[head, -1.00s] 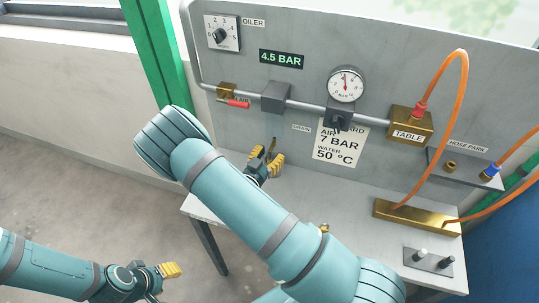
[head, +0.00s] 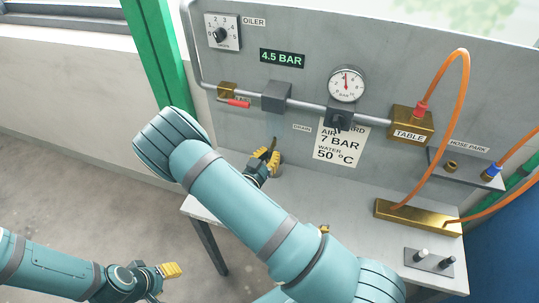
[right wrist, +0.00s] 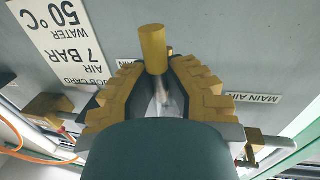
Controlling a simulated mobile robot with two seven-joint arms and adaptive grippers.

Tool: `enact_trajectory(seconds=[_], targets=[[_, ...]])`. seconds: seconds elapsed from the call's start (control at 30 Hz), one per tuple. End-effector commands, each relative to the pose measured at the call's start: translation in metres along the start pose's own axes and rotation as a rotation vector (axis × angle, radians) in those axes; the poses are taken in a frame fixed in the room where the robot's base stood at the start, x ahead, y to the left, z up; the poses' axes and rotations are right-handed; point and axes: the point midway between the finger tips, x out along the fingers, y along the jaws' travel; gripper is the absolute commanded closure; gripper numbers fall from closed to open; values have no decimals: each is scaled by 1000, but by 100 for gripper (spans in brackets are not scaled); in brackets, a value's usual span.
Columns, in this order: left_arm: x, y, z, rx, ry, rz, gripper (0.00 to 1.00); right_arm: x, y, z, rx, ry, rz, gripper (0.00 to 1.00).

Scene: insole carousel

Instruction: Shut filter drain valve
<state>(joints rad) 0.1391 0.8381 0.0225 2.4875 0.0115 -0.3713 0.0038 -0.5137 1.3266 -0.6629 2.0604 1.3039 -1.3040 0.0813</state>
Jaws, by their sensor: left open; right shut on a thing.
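The filter is a grey block (head: 276,97) on the pipe, with a faint clear bowl (head: 273,124) under it. The drain valve's brass part (head: 274,145) shows below the bowl, left of the DRAIN label (head: 301,127). My right gripper (head: 265,157) is shut on the drain valve. In the right wrist view the brass cylinder (right wrist: 153,48) stands up between the yellow fingers of my right gripper (right wrist: 157,75); the exact contact is partly hidden. My left gripper (head: 168,271) is open and empty, low at left, away from the panel.
A red-handled valve (head: 238,103) sits on the pipe left of the filter. A regulator (head: 339,117) with a gauge (head: 346,84) is to the right. An instruction card (head: 341,144) hangs below it. A brass manifold (head: 415,216) with orange hoses lies on the bench (head: 345,205).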

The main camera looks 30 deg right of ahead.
Motion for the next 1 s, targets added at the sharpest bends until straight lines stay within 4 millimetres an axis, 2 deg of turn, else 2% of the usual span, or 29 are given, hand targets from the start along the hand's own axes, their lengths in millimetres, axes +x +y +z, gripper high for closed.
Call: enact_trajectory(seconds=[0.37,1.0], targets=[[8,-3,1,0,0,-1,52,1,4,2,-150,30,5,100],[25,-8,3,0,0,-5,52,2,11,-3,-740,146,5,100]])
